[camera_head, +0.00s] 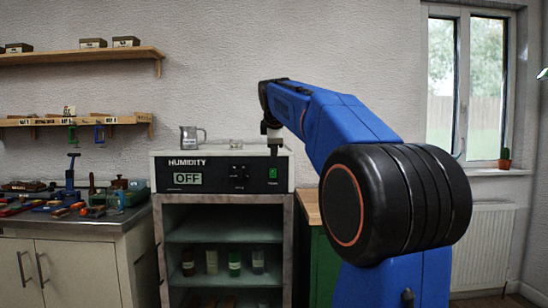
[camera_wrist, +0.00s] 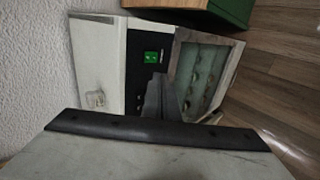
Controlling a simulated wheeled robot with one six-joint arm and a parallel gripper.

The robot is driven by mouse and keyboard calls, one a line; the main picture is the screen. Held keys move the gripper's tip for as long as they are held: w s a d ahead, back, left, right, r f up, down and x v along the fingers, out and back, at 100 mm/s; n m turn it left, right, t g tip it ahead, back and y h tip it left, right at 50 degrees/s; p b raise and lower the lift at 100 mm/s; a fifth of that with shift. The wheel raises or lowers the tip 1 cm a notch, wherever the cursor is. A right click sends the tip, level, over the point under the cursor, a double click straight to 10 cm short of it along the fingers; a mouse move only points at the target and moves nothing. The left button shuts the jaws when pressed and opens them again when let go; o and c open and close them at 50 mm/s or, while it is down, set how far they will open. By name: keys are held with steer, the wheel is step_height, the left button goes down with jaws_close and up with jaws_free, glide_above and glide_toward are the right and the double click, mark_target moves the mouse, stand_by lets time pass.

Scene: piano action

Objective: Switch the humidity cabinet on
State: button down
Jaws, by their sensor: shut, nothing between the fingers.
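The humidity cabinet (camera_head: 224,160) stands against the wall, with a black front panel marked HUMIDITY. Its display (camera_head: 187,178) reads OFF. A green power switch (camera_head: 273,173) sits at the panel's right end; it also shows in the wrist view (camera_wrist: 152,56). My gripper (camera_head: 274,150) points down at the panel's top edge, just above the switch in the picture. The gap in depth is hard to judge. In the wrist view my fingers (camera_wrist: 160,92) are closed together, empty, and appear beside the black panel, apart from the switch.
A metal jug (camera_head: 191,136) and a small glass dish (camera_head: 235,142) stand on the cabinet's top. Several jars stand inside behind the glass. A cluttered workbench (camera_head: 85,229) is at left. A green cabinet with a wooden top (camera_head: 309,208) is at right, partly behind my arm.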

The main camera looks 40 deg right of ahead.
stand_by(0.3)
steer(key=shift+s+a+f, duration=0.15)
steer(key=shift+s+f, duration=0.05)
steer(key=shift+f, duration=0.55)
glide_toward(273, 177)
step_height(273, 177, down, 4)
steer(key=w+d, duration=0.1)
steer(key=w, duration=0.1)
steer(key=shift+w+d, duration=0.3)
steer(key=shift+d, duration=0.05)
steer(key=shift+w+d, duration=0.3)
steer(key=shift+w, duration=0.1)
